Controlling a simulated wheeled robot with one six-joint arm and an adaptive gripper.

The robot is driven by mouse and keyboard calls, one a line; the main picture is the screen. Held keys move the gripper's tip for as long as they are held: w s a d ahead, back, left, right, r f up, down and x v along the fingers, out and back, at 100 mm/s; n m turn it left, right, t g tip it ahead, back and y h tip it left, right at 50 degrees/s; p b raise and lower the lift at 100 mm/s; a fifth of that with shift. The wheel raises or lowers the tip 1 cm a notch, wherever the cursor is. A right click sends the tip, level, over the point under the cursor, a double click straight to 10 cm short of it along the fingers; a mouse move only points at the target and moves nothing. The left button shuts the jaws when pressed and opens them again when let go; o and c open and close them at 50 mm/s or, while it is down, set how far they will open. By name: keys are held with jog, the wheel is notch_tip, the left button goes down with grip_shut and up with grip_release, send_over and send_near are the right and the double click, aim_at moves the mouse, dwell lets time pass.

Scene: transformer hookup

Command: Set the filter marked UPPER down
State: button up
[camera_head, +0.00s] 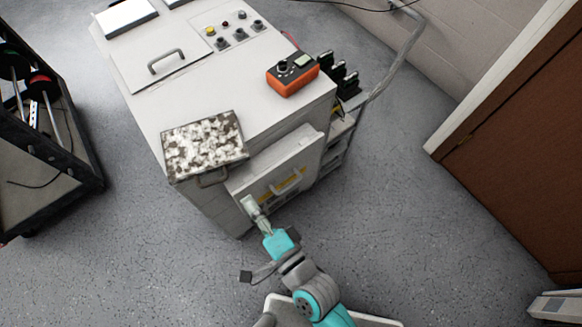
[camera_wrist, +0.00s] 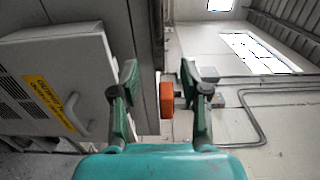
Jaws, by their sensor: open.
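A square filter panel (camera_head: 204,143) with a mottled white and brown, dirty-looking face lies on the front left corner of the cabinet top (camera_head: 225,110), a handle at its front edge. No UPPER marking is legible on it, so I cannot tell if it is the named filter. My gripper (camera_head: 252,205) is in front of the cabinet, below and apart from the panel, near the lower front door (camera_head: 285,172). In the wrist view my gripper (camera_wrist: 160,98) has its two fingers spread with nothing held between them. The panel does not show clearly in the wrist view.
An orange meter (camera_head: 292,74) sits on the cabinet top; it shows beyond the fingers in the wrist view (camera_wrist: 167,98). A handled cover (camera_head: 160,65) and control knobs (camera_head: 228,32) are further back. A dark cart (camera_head: 50,140) stands left.

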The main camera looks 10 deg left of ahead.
jog(key=s+d+f+n+t+h, duration=0.1)
jog(key=d+t+h, duration=0.15)
jog(key=d, duration=0.65)
jog(key=s+d+f+n+t+h, duration=0.15)
jog(key=d+h, duration=0.25)
jog(key=d, duration=0.5)
jog(key=s+d+r+n+h, duration=0.4)
jog(key=s+d+n+h, duration=0.1)
jog(key=s+d, duration=0.7)
jog(key=shift+s+d+r+g+h, duration=0.2)
jog(key=shift+s+d+g+h, duration=0.15)
jog(key=shift+d+h, duration=0.4)
jog(key=shift+s+r+h, duration=0.15)
jog(key=shift+s+h, duration=0.2)
jog(key=shift+h, duration=0.05)
jog(key=shift+c, duration=0.9)
jog(key=shift+s+r+n, duration=0.1)
jog(key=shift+n, duration=0.15)
grip_shut()
